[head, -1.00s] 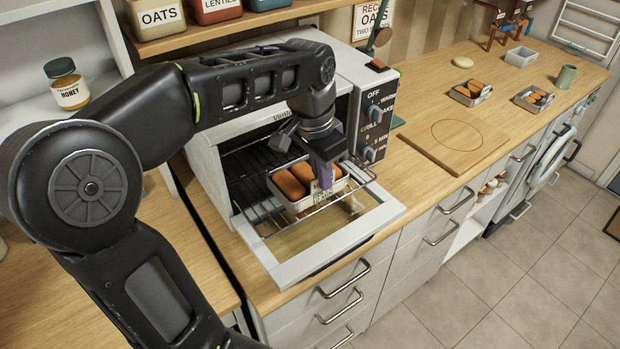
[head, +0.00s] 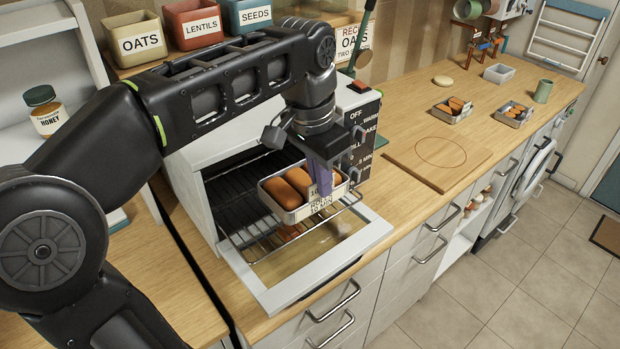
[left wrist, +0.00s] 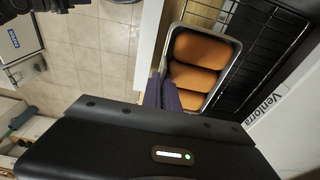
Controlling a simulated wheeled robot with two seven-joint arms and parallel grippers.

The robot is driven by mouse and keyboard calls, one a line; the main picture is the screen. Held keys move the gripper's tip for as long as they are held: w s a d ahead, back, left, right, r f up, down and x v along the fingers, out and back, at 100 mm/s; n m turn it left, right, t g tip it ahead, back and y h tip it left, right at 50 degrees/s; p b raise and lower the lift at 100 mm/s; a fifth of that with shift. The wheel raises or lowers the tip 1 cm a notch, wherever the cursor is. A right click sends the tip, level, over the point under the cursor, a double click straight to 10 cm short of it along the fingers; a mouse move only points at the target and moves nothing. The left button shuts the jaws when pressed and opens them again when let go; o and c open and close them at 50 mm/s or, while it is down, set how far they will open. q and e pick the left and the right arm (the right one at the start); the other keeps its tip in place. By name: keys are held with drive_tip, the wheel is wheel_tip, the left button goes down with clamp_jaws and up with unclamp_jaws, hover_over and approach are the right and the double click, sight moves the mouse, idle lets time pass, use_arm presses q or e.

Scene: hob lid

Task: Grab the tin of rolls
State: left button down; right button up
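The metal tin of rolls (head: 281,209) holds several orange-brown rolls (head: 298,182) and has a pale label on its front. It hangs above the wire rack (head: 236,218) in the mouth of the open toaster oven (head: 195,200). My left gripper (head: 321,180), with purple fingers, points down and is shut on the tin's front wall. The left wrist view shows the fingers (left wrist: 163,93) at the edge of the tin (left wrist: 206,29), with rolls inside. The fingertips are partly hidden by the tin wall. My right gripper is not in view.
The oven's door (head: 300,285) is folded down in front. A wooden board (head: 440,160) with a ring mark lies on the counter to the right. Two smaller tins (head: 451,112) (head: 513,118), a grey box (head: 498,74) and a green cup (head: 543,92) stand beyond it. The counter near the board is mostly clear.

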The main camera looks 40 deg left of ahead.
use_arm(q)
drive_tip(key=s+d, duration=0.2)
drive_tip(key=d, duration=0.6)
drive_tip(key=s+d, duration=0.2)
drive_tip(key=d, duration=0.5)
drive_tip(key=shift+s+d, duration=0.35)
drive_tip(key=shift+w, duration=0.1)
